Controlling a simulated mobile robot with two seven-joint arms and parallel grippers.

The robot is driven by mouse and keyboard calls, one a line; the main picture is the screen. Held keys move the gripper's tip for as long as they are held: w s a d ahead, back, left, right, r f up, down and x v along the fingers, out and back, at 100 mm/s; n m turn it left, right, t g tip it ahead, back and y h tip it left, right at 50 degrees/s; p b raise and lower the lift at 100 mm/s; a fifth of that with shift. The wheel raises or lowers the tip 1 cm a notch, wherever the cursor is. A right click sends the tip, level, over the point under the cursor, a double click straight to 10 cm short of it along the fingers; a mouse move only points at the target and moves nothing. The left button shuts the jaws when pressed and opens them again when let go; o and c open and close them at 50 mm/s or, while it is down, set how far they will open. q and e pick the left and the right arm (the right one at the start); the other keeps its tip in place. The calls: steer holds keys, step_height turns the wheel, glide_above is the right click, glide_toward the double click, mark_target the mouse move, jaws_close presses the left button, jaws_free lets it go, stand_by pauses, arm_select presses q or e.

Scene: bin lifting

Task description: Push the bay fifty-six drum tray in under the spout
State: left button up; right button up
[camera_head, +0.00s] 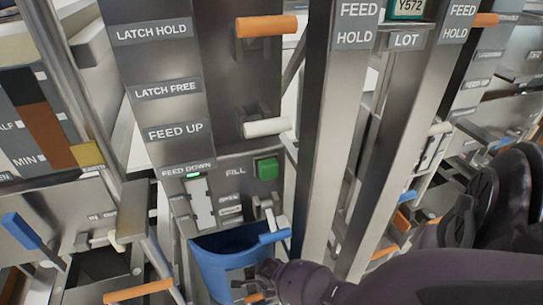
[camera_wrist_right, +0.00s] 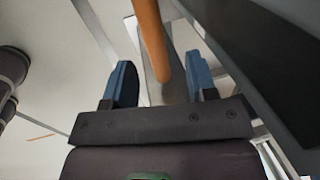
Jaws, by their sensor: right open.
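My right arm enters from the right in the head view, and its gripper (camera_head: 258,284) is low in front of the blue bin (camera_head: 212,262). In the right wrist view my right gripper (camera_wrist_right: 162,82) is open, with an orange bar handle (camera_wrist_right: 150,38) between its two blue fingers. I cannot tell whether they touch it. A bit of orange (camera_head: 255,298) shows beside the gripper in the head view. The bay fifty-six tray cannot be picked out by any label, and the spout is not clearly visible. My left gripper is not in view.
A control panel (camera_head: 160,85) with latch and feed labels stands above the blue bin, with a green fill button (camera_head: 267,168). Metal posts (camera_head: 325,150) rise to its right. Another orange handle (camera_head: 137,291) juts out at lower left. A green Y572 sign (camera_head: 409,7) is at top right.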

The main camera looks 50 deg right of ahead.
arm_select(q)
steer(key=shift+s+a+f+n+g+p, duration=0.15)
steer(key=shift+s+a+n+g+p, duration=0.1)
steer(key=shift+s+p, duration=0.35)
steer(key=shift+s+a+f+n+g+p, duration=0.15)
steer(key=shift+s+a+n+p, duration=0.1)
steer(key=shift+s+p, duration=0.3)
arm_select(e)
steer(key=v, duration=0.5)
steer(key=shift+r, duration=0.25)
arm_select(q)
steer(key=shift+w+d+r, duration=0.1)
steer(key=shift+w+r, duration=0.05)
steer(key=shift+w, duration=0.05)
